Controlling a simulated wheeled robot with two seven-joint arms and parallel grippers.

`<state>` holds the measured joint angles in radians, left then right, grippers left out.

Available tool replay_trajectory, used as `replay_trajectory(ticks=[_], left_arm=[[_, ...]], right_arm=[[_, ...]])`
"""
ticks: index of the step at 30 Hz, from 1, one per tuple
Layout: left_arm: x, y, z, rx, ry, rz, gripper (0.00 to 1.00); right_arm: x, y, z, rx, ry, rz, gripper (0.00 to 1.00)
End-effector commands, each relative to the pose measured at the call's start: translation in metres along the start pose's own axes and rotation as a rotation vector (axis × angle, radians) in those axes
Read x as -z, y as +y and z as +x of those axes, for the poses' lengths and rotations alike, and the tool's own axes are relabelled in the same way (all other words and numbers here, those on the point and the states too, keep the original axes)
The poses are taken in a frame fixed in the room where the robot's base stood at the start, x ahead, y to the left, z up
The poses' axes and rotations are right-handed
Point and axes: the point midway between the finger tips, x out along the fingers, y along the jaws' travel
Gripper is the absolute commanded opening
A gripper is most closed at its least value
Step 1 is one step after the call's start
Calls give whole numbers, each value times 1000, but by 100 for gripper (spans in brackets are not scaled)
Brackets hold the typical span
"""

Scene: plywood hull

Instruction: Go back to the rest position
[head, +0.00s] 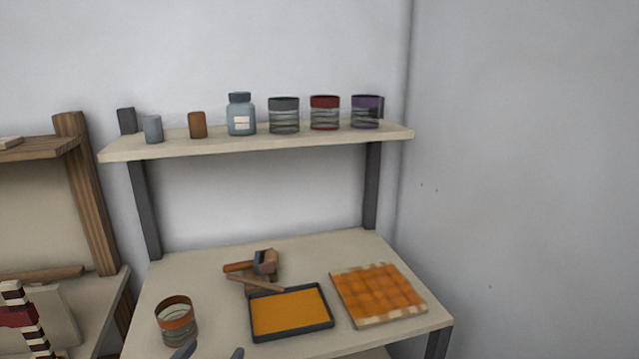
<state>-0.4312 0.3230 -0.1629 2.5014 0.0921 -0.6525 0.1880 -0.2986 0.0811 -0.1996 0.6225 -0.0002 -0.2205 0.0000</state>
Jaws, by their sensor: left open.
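My left gripper (211,353) shows only as two dark fingertips at the bottom edge of the head view. The fingertips stand apart with nothing visible between them. They are just in front of the workbench (215,270), between a glass jar with an orange band (176,322) and a black tray with an orange inside (290,312). The rest of the gripper is cut off by the frame. My right gripper is not in view.
An orange checkered board (378,293) lies at the bench's right. Wooden-handled tools (258,268) lie behind the tray. The shelf (260,144) above holds several jars and small blocks. A striped object (27,315) and wooden rack (90,195) stand left. A wall closes the right.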

Motion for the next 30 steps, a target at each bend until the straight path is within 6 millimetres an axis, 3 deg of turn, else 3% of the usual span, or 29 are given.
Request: replay_trajectory(ticks=[8, 14, 23, 30], left_arm=[[-42, -5, -5, 30, -189, 5, 65], [-86, -8, -18, 49, -395, 12, 65], [-154, -8, -57, 55, -747, 22, 65], [-198, -3, -102, 33, -1036, 27, 65]], right_arm=[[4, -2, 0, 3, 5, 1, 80], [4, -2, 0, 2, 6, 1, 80], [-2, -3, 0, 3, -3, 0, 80], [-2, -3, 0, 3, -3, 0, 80]])
